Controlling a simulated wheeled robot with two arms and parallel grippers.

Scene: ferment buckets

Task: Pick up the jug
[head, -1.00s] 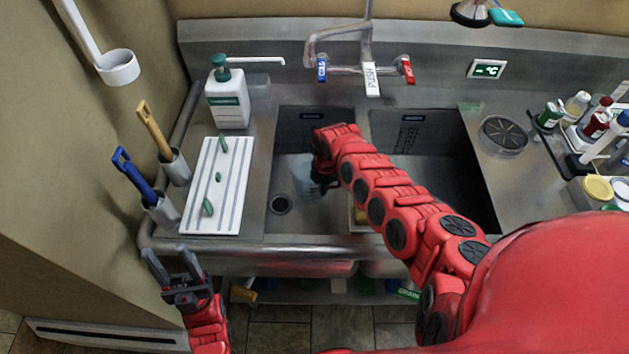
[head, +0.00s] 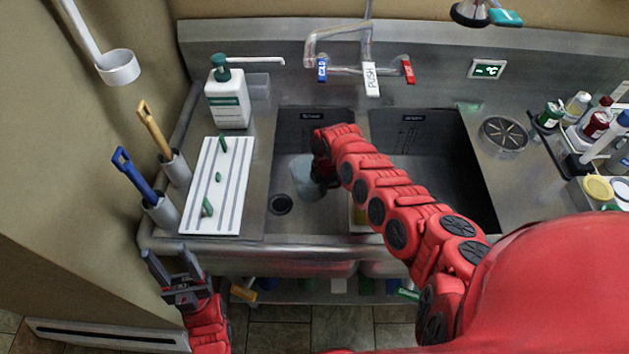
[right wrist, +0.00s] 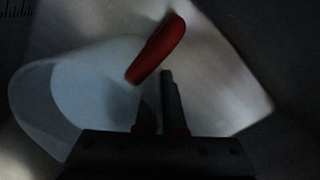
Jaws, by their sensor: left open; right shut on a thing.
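The jug (head: 304,179) is a pale, translucent vessel in the left sink basin. In the right wrist view the jug (right wrist: 85,90) is a wide, pale round shape at the left, with a red bar that looks like its handle beside it. My right gripper (right wrist: 155,80) is shut on the jug, at this red bar; the exact contact is dark and partly hidden. In the head view my right arm hides part of the jug. My left gripper (head: 170,255) is open and empty, in front of the counter at the lower left.
The left basin (head: 335,210) has walls around the jug and a divider to its right. A faucet (head: 345,55) hangs over the back. A white ribbed board (head: 195,190) with green pieces, a soap bottle (head: 228,100) and brushes in holders (head: 160,205) stand left.

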